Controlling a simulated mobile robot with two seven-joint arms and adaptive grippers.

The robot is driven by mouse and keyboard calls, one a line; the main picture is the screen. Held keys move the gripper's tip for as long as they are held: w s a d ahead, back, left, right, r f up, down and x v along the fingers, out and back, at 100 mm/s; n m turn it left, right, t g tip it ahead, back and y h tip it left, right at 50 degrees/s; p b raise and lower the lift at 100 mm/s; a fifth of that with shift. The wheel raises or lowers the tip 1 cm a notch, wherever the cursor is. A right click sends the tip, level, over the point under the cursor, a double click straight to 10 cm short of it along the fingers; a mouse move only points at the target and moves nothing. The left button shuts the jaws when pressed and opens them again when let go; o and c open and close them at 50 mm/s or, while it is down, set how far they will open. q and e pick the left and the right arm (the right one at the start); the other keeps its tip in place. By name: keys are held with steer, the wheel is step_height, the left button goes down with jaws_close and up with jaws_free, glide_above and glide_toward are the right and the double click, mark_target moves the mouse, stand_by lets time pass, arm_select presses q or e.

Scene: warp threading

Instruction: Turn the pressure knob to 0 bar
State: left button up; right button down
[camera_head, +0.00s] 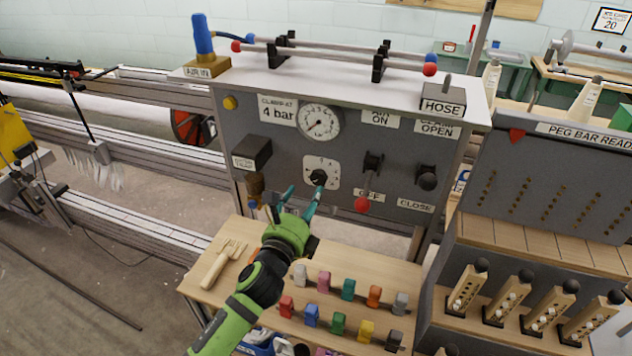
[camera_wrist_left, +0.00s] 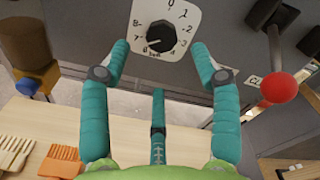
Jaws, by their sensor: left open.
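The pressure knob (camera_head: 319,177) is a round black knob on a white dial plate (camera_head: 322,160) in the middle of the grey panel. In the left wrist view the two upper fingertips (camera_wrist_left: 162,58) flank the dial plate's lower part, not closed on the knob.
A lever with a red ball (camera_head: 362,204) is right of the dial, and a black knob (camera_head: 427,178) is farther right. A black box (camera_head: 252,153) juts out at left. Below, a wooden shelf (camera_head: 235,263) holds a wooden fork and several coloured clips.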

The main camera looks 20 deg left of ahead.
mark_target(317, 179)
arm_select(q)
steer(key=shift+w+d+p, duration=0.2)
steer(key=shift+w+p, duration=0.3)
steer(key=shift+w, duration=2.95)
steer(key=shift+c, duration=0.4)
steer(key=c, duration=1.1)
